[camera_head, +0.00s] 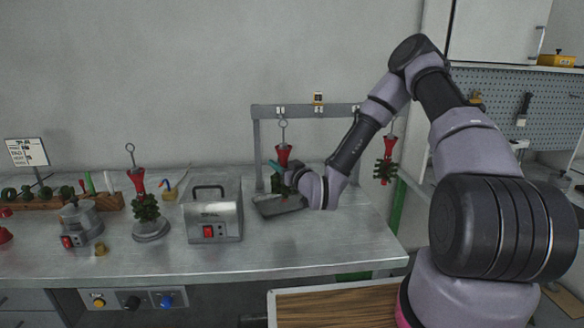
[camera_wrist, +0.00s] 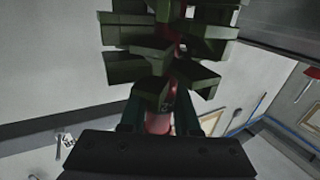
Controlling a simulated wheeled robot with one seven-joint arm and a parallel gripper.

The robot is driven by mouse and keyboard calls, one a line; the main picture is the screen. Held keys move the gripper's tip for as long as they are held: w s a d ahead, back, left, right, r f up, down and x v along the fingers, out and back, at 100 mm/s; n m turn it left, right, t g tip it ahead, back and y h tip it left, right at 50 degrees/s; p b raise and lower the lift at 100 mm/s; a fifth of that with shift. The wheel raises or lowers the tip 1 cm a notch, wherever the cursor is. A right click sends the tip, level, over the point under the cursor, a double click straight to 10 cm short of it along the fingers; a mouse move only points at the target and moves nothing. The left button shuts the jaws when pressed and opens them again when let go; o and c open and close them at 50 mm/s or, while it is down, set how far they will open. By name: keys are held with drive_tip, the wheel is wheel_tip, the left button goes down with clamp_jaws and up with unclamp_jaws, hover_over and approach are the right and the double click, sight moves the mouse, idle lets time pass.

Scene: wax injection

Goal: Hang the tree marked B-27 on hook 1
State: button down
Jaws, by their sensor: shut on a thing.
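My gripper (camera_head: 285,174) is shut on a tree with a red cup (camera_head: 283,155) and a wire loop on top, in front of the rack. In the wrist view the tree's dark green pieces (camera_wrist: 150,60) sit around a red stem between my fingers. The held tree is roughly upright, its loop close to a left hook (camera_head: 280,109) on the rack bar; I cannot tell whether it is on the hook. A second tree (camera_head: 386,165) hangs at the rack's right end. A third tree (camera_head: 146,205) stands on a round base at left. No B-27 mark or hook number is readable.
A dark tray (camera_head: 278,206) lies below my gripper. A metal box (camera_head: 212,212) with a handle, a round pot (camera_head: 80,222) and a wooden holder (camera_head: 60,204) stand left.

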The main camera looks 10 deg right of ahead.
drive_tip(key=w+f, duration=0.1)
drive_tip(key=w, duration=0.8)
drive_tip(key=shift+w, duration=0.4)
idle(0.5)
idle(0.6)
drive_tip(key=c, duration=0.6)
unclamp_jaws()
drive_tip(key=shift+o, duration=0.2)
drive_tip(key=shift+f, duration=0.1)
